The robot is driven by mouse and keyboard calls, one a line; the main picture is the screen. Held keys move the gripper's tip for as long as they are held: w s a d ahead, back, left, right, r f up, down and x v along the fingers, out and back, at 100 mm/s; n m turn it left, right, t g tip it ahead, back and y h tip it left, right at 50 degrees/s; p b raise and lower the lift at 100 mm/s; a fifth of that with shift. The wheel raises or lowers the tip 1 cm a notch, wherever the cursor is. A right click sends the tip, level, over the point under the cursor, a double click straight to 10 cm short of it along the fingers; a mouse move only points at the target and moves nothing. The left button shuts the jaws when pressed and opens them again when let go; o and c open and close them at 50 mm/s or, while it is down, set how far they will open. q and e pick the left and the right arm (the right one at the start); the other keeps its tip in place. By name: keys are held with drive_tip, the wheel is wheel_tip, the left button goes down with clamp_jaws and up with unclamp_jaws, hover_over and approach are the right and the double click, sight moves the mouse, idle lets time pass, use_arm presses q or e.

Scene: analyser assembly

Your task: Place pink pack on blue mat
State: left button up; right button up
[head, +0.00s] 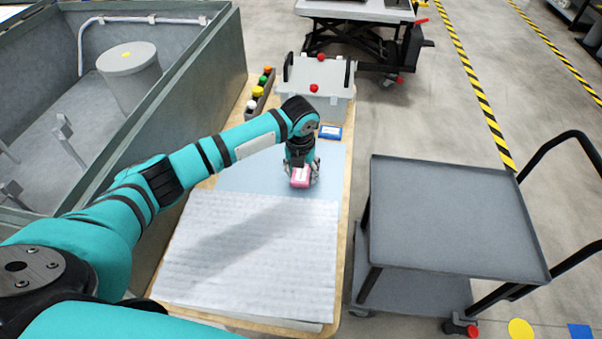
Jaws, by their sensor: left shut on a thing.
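The pink pack (300,177) with a white label is held in my left gripper (301,178), which is shut on it and points down. The pack is over the blue mat (245,176), near its right part. I cannot tell whether it touches the mat or hangs just above it. The gripper's fingers and wrist hide part of the pack. My right gripper is not in view.
A white padded sheet (245,255) covers the near part of the wooden table. Behind the mat are a small blue item (330,132), a grey box (318,78) and a holder with coloured knobs (260,90). A grey cart (450,215) stands right; a large grey-green tank (195,95) stands left.

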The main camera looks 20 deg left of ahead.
sight(300, 178)
use_arm(q)
drive_tip(key=shift+f, duration=0.8)
drive_tip(key=shift+f, duration=0.1)
drive_tip(key=o, duration=1.2)
drive_tip(key=shift+c, duration=0.2)
drive_tip(key=shift+r+p, duration=0.3)
drive_tip(key=shift+r, duration=0.1)
wheel_tip(300, 178, up, 11)
drive_tip(key=s+p, duration=0.1)
drive_tip(key=p, duration=1.1)
drive_tip(key=shift+s+d+r+p, duration=0.2)
drive_tip(key=shift+s+p, duration=0.1)
drive_tip(key=shift+s, duration=0.1)
